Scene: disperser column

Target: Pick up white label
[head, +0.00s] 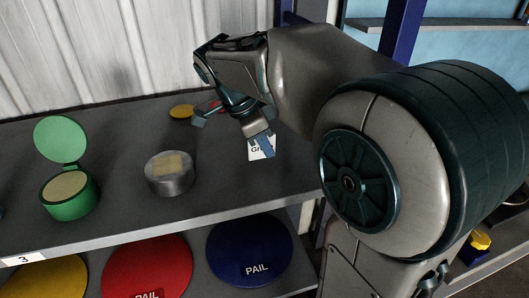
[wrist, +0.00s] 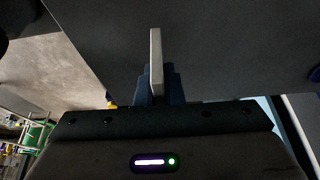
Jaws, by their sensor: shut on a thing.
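The white label (head: 256,153) with dark lettering starting "Gr" is at my gripper's fingertips in the head view, over the right end of the grey shelf. My gripper (head: 263,142) points down and is shut on the label, with one blue finger in front of part of it. In the wrist view the label (wrist: 156,62) shows edge-on as a thin pale strip between the dark blue fingers (wrist: 155,84). I cannot tell whether the label still touches the shelf.
On the shelf (head: 110,225), a round metal tin (head: 169,185) and an open green tin (head: 70,208) stand to the left. A yellow disc (head: 181,111) and a red disc (head: 209,106) lie behind. Large pail lids, yellow, red (head: 147,262) and blue (head: 250,242), are below. A corrugated wall (head: 100,50) stands behind.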

